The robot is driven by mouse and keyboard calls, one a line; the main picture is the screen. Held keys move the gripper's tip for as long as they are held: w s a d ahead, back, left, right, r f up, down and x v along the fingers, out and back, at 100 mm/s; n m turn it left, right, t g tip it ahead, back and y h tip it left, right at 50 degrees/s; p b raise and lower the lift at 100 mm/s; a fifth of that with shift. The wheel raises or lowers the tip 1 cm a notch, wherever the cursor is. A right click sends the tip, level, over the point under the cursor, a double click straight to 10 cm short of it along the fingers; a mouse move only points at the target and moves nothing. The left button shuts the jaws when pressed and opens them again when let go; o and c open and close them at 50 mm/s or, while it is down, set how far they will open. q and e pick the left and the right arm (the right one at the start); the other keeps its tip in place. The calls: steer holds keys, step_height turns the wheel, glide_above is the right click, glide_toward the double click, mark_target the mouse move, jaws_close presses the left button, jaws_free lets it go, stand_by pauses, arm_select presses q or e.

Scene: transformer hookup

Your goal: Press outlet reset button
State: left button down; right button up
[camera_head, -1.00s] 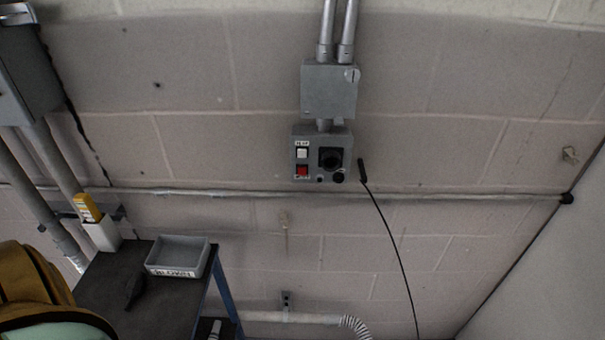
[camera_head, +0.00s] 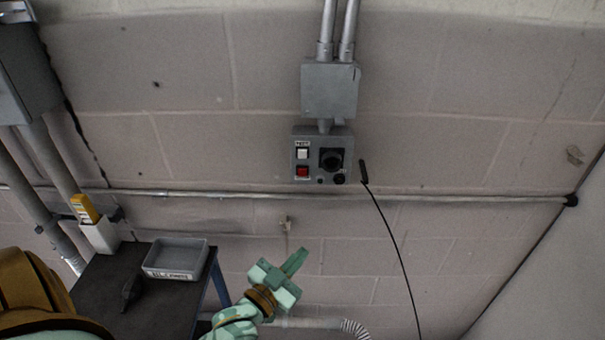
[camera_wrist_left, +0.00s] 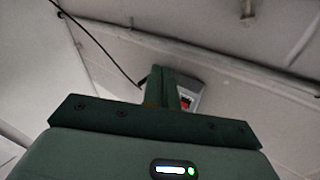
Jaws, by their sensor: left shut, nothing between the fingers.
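The outlet box (camera_head: 322,155) is a grey panel on the block wall in the head view. It has a white button (camera_head: 302,154) above a red button (camera_head: 302,171) at its left and a round black socket (camera_head: 331,160) at its right. The small lettering is too blurred to read surely. My left gripper (camera_head: 298,257) is shut and empty, below the box and apart from it, its fingers pointing up and right. In the left wrist view the shut fingers (camera_wrist_left: 165,88) cover part of the box (camera_wrist_left: 196,92); some red shows beside them. My right gripper is not in view.
A black cable (camera_head: 392,238) hangs right of the box, its plug end near the socket. A dark cart (camera_head: 110,275) at lower left carries a grey bin (camera_head: 176,272) and a white holder with a yellow tool (camera_head: 84,208). A horizontal pipe (camera_head: 450,197) runs below the box.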

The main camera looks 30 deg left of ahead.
arm_select(q)
step_height(320, 180, up, 14)
steer(key=s+t+h, duration=0.1)
steer(key=t, duration=0.3)
steer(key=shift+s+d+m+t, duration=0.15)
steer(key=shift+d+m+t, duration=0.15)
steer(key=shift+t, duration=0.1)
steer(key=b, duration=0.2)
glide_toward(302, 172)
steer(key=w+d+r, duration=0.3)
steer(key=w, duration=0.1)
steer(key=shift+w+a+r, duration=0.3)
steer(key=shift+w, duration=0.05)
steer(key=shift+w, duration=0.1)
stand_by(1.0)
steer(key=shift+w+a, duration=0.2)
steer(key=shift+w, duration=0.05)
